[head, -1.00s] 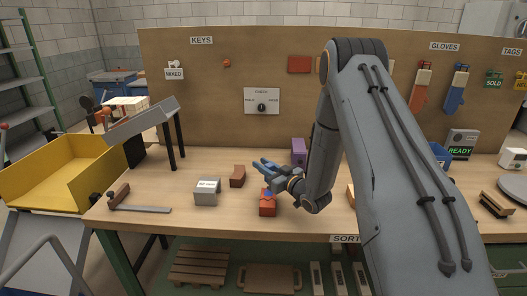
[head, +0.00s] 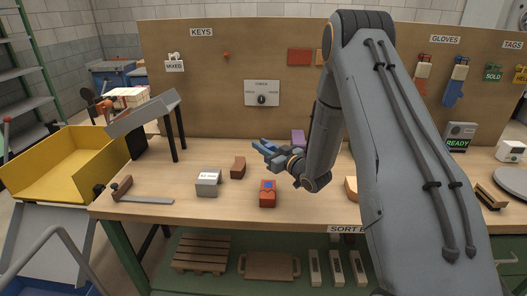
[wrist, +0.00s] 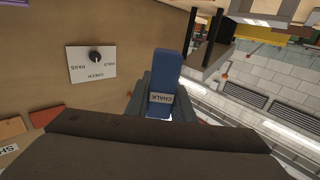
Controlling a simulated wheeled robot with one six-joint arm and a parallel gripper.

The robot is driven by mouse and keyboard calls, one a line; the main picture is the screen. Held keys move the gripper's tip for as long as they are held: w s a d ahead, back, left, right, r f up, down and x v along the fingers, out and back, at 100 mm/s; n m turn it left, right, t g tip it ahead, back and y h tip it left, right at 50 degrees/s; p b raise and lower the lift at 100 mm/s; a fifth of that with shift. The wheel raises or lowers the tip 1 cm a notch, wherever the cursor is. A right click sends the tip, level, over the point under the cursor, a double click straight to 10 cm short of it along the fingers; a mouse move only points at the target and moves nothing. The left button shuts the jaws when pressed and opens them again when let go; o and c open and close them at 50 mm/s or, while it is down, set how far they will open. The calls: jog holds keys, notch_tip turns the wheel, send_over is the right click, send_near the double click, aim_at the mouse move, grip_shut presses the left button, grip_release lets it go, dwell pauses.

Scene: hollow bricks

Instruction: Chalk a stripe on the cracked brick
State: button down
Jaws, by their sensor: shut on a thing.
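My gripper (head: 272,150) is shut on a blue chalk stick (wrist: 167,68) with a CHALK label; it holds the stick above the bench. In the wrist view, the two dark fingers (wrist: 163,105) sit on either side of the chalk. An orange-red brick (head: 267,199) stands on the bench below and in front of my gripper, apart from it. A blue mark shows on the upper part of this brick. I cannot make out a crack at this size.
A purple block (head: 298,136) is behind my arm; a tan block (head: 351,187) is to the right.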

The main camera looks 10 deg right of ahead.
jog(key=b, duration=0.3)
jog(key=shift+w+a+f, duration=0.15)
jog(key=shift+a, duration=0.15)
jog(key=shift+f+b, duration=0.1)
jog(key=shift+b, duration=0.2)
